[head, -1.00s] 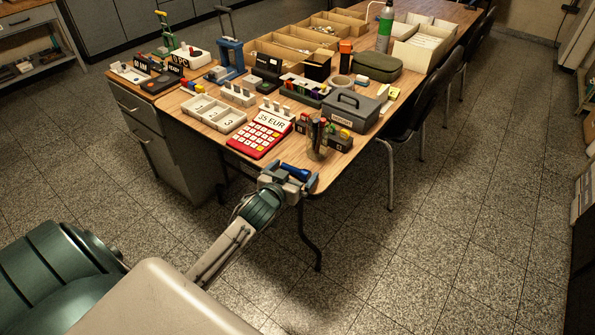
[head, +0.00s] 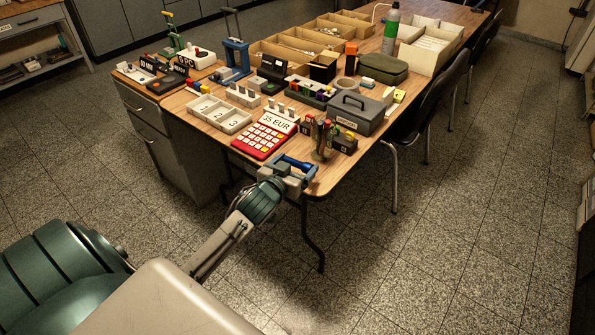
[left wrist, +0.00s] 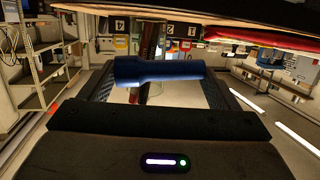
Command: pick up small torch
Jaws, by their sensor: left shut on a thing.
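The small torch (head: 294,162) is dark blue and lies crosswise between the fingers of my left gripper (head: 291,170), at the near corner of the wooden table. In the left wrist view, the torch (left wrist: 160,71) spans from one finger to the other, its wider head at the left. My left gripper (left wrist: 160,85) is shut on it. Whether the torch clears the tabletop is hard to tell. My right gripper is not in view.
A glass with pens (head: 321,142) stands close behind the gripper. A red calculator (head: 262,138) is to its left and a grey toolbox (head: 358,115) behind to the right. The table (head: 330,180) is bare at its near right corner.

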